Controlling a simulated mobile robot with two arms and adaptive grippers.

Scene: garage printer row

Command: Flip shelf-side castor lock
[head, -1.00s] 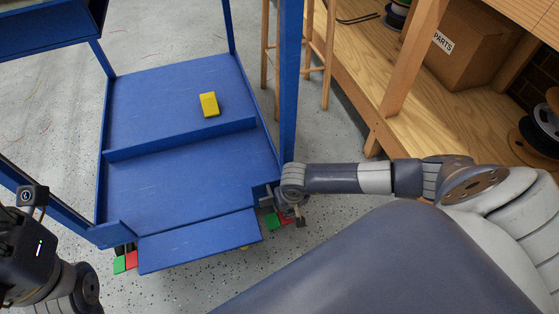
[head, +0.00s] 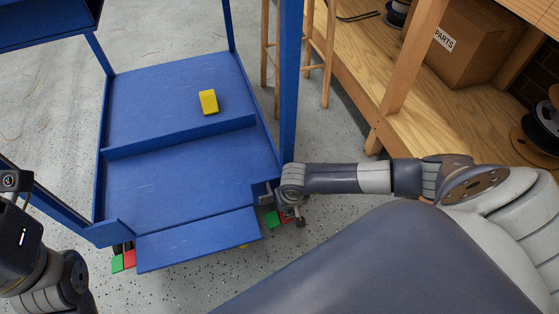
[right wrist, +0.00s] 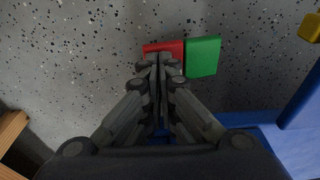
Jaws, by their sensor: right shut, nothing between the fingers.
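The shelf-side castor lock is at the cart's near right corner, with a green half (head: 271,219) and a red half (head: 285,217). In the right wrist view the red half (right wrist: 160,47) is partly hidden behind my fingertips and the green half (right wrist: 203,57) is in clear sight. My right gripper (head: 298,219) is shut and empty at this lock. Its fingertips (right wrist: 159,62) overlap the red half; I cannot tell whether they touch it. The blue cart (head: 180,180) stands over the lock. My left arm shows at the left edge, its fingers out of view.
Another lock with green (head: 117,263) and red (head: 130,258) halves is at the cart's near left corner. A yellow block (head: 208,101) lies on the cart deck. A wooden shelf (head: 455,125) with a box (head: 465,50) stands right.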

